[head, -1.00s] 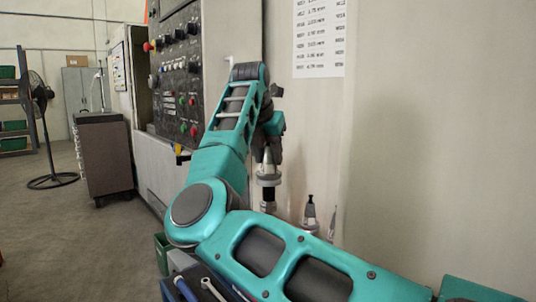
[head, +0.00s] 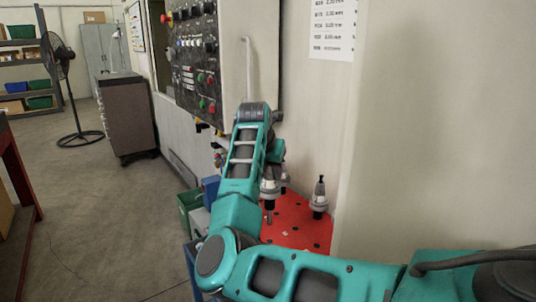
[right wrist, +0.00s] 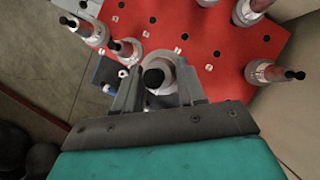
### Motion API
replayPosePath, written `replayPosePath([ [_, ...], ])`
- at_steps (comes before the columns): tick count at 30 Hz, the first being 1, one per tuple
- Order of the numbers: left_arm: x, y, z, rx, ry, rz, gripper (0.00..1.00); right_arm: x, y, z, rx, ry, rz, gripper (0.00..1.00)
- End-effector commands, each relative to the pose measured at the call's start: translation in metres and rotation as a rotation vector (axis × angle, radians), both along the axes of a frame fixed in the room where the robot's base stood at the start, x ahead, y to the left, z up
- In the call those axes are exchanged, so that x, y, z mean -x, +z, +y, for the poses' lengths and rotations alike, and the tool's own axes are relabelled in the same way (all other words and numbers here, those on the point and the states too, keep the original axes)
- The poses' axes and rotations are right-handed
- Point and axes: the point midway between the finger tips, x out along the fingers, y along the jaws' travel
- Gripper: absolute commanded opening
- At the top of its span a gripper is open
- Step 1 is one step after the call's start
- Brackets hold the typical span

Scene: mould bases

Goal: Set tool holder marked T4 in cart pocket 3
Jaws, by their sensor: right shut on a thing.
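My right gripper (right wrist: 157,88) is shut on a grey tool holder (right wrist: 164,72) with a dark tip, seen from above in the right wrist view. In the head view the held tool holder (head: 270,190) hangs upright below the gripper, over the red cart top (head: 300,222). I cannot tell whether it touches the top. No T4 mark or pocket number is readable. The red top (right wrist: 222,45) has several small dark holes and labels in the right wrist view. My left gripper is not in view.
Another tool holder (head: 319,198) stands upright on the red top at the right. More holders (right wrist: 262,72) stand around the top in the right wrist view. A green bin (head: 190,213) is left of the cart. The machine control panel (head: 197,60) is behind.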

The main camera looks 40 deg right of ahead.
Motion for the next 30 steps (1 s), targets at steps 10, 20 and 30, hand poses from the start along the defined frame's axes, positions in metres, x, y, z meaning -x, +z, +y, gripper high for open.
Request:
replayPosePath([
  [10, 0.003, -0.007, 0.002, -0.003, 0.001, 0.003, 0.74, 0.000, -0.009, -0.001, 0.007, 0.001, -0.008, 0.00],
  [20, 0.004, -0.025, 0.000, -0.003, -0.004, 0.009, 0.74, 0.000, -0.038, -0.001, 0.006, 0.001, -0.007, 0.00],
  [30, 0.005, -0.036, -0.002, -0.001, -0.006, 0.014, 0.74, 0.000, -0.052, -0.001, 0.006, 0.000, -0.009, 0.00],
])
